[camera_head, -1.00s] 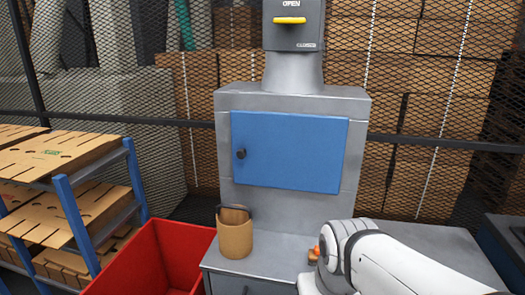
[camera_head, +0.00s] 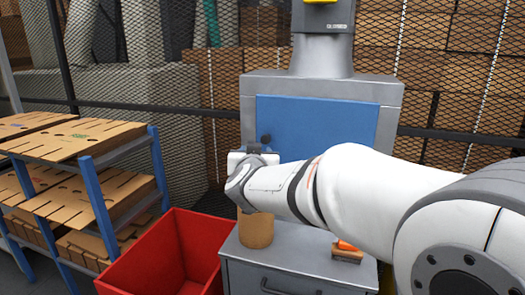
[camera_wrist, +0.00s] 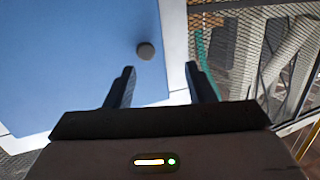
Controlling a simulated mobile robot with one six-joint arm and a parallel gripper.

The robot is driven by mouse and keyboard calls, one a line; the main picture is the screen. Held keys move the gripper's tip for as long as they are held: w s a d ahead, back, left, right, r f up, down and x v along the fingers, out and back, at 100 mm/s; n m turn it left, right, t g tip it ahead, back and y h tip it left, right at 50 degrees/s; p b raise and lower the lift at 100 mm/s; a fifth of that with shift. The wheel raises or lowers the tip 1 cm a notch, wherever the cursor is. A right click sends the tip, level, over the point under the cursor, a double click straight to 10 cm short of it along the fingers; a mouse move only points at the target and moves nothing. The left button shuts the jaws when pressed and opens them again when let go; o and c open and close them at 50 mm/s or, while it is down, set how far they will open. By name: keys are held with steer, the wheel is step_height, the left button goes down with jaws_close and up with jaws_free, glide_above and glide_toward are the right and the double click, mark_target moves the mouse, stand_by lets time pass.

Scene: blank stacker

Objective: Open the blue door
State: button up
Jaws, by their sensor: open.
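The blue door (camera_head: 315,120) is shut on the front of a grey cabinet (camera_head: 390,92). Its dark round knob (camera_head: 266,140) sits near the door's left edge. In the wrist view the door (camera_wrist: 70,60) fills the upper left, and the knob (camera_wrist: 146,51) shows ahead of the fingertips, between their lines. My gripper (camera_wrist: 158,75) is open and empty, its two dark fingers apart from the knob. In the head view my white arm reaches across the door's lower part, and the wrist hides the fingers.
A red bin (camera_head: 165,255) stands at the lower left of the cabinet. A brown container (camera_head: 256,230) and a small orange-topped object (camera_head: 347,249) sit on the grey ledge. A blue-framed rack (camera_head: 100,205) with cardboard sheets stands left.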

mark_target(265, 140)
steer(key=w+m+h, duration=0.1)
steer(key=w, duration=0.1)
steer(key=w+d+m+h, duration=0.1)
steer(key=w+h, duration=0.1)
steer(key=w, duration=0.1)
steer(key=w+d+h+b, duration=0.1)
steer(key=w+h, duration=0.1)
steer(key=w, duration=0.1)
steer(key=shift+w+f+m, duration=0.2)
steer(key=shift+m, duration=0.2)
jaws_close()
stand_by(0.4)
